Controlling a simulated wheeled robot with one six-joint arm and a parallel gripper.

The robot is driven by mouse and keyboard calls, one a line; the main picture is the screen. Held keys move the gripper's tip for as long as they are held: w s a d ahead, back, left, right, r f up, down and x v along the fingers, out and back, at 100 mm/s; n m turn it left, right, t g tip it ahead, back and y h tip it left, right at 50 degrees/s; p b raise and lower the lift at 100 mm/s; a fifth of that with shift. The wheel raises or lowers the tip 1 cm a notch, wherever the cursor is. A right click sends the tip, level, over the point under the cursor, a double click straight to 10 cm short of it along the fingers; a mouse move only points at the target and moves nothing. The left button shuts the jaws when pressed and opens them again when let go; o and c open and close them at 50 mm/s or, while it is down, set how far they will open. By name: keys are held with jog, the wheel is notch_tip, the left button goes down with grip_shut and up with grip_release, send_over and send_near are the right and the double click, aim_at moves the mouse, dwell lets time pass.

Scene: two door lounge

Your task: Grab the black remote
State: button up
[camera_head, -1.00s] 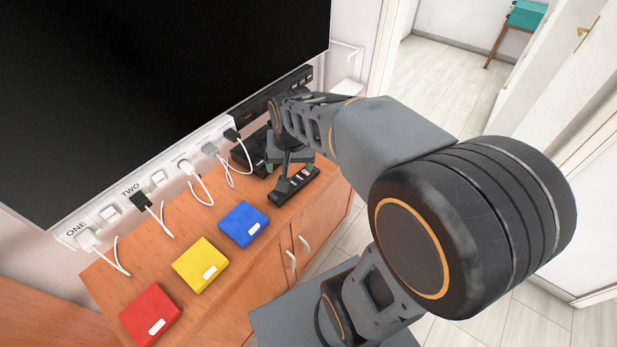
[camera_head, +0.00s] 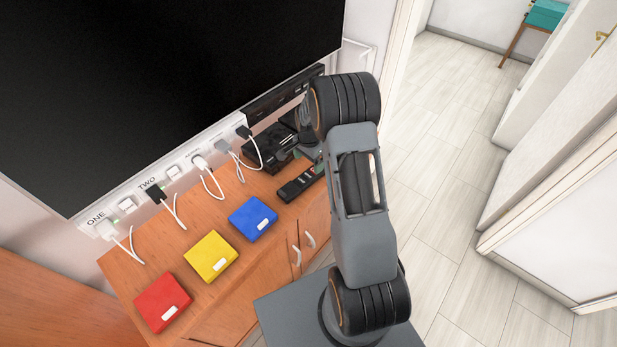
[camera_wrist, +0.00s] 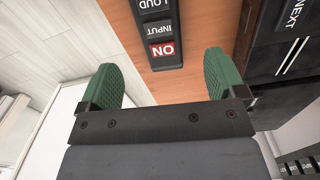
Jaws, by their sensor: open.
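The black remote (camera_head: 299,184) lies on the wooden cabinet top (camera_head: 262,188), to the right of the blue box. In the wrist view the end of the remote (camera_wrist: 160,40) shows a red button marked ON and grey buttons marked INPUT and LOUD. My gripper (camera_wrist: 163,75) is open, with its two green fingertips apart and nothing between them. The end of the remote lies beyond the fingertips, roughly in line with the gap. In the head view my gripper (camera_head: 318,157) is near the remote's far end and partly hidden by my arm.
A red box (camera_head: 162,302), a yellow box (camera_head: 211,257) and a blue box (camera_head: 253,218) sit along the cabinet. A black device (camera_head: 268,147) stands behind the remote. A power strip (camera_head: 140,196) with plugs and white cables runs below the television (camera_head: 170,90).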

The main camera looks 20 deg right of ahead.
aim_at(308, 175)
jog(key=shift+a+f+p, duration=0.15)
jog(key=shift+f+p, duration=0.65)
jog(key=shift+f, duration=3.25)
jog(key=shift+s, duration=0.1)
jog(key=c, duration=1.1)
